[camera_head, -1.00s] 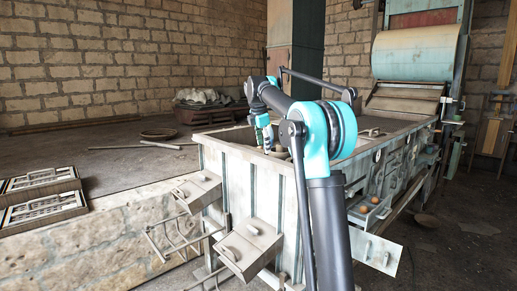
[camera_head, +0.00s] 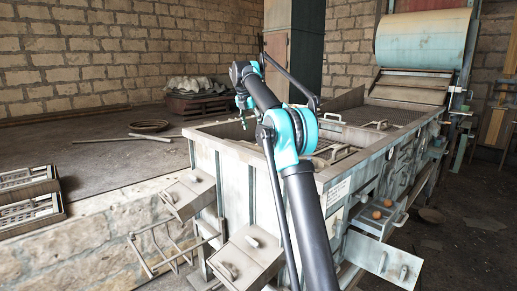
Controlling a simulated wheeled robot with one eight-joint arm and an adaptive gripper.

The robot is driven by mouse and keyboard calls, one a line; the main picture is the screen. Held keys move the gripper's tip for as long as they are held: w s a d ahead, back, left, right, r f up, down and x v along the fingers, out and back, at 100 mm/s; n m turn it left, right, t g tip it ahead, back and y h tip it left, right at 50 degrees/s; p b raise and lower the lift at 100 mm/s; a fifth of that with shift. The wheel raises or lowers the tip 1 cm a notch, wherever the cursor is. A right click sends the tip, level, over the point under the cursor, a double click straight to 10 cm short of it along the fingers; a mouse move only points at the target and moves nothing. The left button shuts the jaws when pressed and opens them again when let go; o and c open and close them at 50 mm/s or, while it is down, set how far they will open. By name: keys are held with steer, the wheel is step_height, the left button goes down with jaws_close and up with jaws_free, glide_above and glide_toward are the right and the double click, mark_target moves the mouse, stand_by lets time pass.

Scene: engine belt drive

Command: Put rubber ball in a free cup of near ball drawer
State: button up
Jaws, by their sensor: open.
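Two orange-brown balls, a front one (camera_head: 376,214) and one behind it (camera_head: 388,203), sit in a small pulled-out drawer (camera_head: 368,224) on the right side of the long metal machine. Whether either is the rubber ball, and whether free cups lie between them, is too small to tell. My gripper (camera_head: 243,118) is at the far end of my arm, above the open-topped trough of the machine, well left of the drawer. It is open; it is small and partly dark here, and I see no ball in it.
The metal trough (camera_head: 226,140) has raised rims. Grated covers with handles (camera_head: 378,125) lie on its top. Hatches (camera_head: 188,193) stick out at its front left. A flat metal plate (camera_head: 385,258) juts out below the drawer.

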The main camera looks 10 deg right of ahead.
steer(key=x, duration=0.5)
steer(key=shift+d+f, duration=0.1)
steer(key=shift+f, duration=0.3)
steer(key=shift+s+d+x, duration=0.1)
steer(key=shift+d+x, duration=0.05)
steer(key=shift+x, duration=1.2)
steer(key=shift+s+d+x, duration=0.1)
steer(key=shift+x, duration=1.25)
steer(key=shift+c, duration=0.3)
steer(key=shift+s, duration=0.1)
steer(key=c, duration=1.3)
steer(key=shift+o, duration=0.2)
